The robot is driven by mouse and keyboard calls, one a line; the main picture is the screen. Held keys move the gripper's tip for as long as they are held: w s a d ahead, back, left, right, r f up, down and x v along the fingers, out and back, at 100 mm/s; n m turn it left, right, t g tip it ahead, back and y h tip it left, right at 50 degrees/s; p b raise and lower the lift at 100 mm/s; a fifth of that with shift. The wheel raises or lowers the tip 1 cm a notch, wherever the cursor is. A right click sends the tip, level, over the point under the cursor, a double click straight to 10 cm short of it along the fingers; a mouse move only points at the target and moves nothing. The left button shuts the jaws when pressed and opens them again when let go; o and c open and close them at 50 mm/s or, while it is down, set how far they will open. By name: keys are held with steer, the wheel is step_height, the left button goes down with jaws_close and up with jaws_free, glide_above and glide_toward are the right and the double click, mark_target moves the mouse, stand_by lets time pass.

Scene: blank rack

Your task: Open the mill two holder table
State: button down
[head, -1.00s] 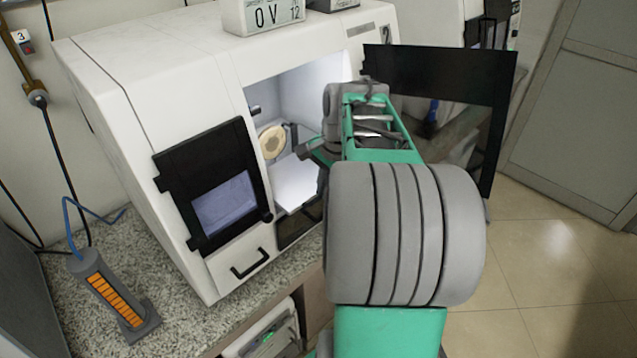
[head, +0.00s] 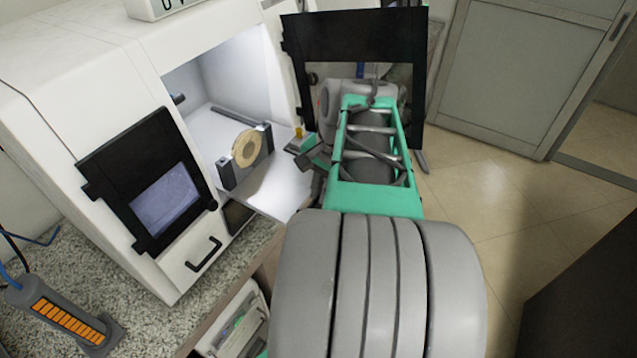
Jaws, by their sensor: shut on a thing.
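The mill (head: 85,90) is a white machine with its front chamber open and lit. Its holder table (head: 277,188) is a flat white plate that sticks out of the chamber toward the front right. A dark holder (head: 263,133) stands upright on it with a round tan disc (head: 246,148) inside. My gripper (head: 305,152) is at the table's right outer edge and is shut on the table there. The fingertips are small and partly hidden, so the exact grip point is unclear.
The mill's dark door (head: 355,38) stands swung open behind my arm. A black-framed screen (head: 165,198) and a handle (head: 204,255) are on the mill's front. Open floor (head: 520,200) lies right.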

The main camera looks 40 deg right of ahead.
steer(key=shift+s, duration=0.2)
steer(key=c, duration=1.5)
jaws_free()
steer(key=shift+r, duration=0.1)
steer(key=r, duration=0.2)
steer(key=s+r, duration=0.1)
steer(key=r, duration=0.2)
steer(key=r+p, duration=0.1)
steer(key=r, duration=0.1)
steer(key=shift+s+d+r, duration=0.25)
steer(key=shift+d, duration=0.05)
steer(key=w+a+f+n, duration=0.1)
steer(key=a+f+n, duration=0.1)
steer(key=a+n, duration=0.3)
steer(key=w+a+f+n+t, duration=0.1)
steer(key=w+a+f+n, duration=0.1)
steer(key=a+n, duration=0.3)
steer(key=w+a+f+n, duration=0.1)
steer(key=a+n, duration=0.3)
steer(key=a, duration=0.6)
steer(key=shift+w+a+f+n+t+h, duration=0.25)
steer(key=shift+w+f+n+t+h, duration=0.05)
steer(key=shift+f+n, duration=0.15)
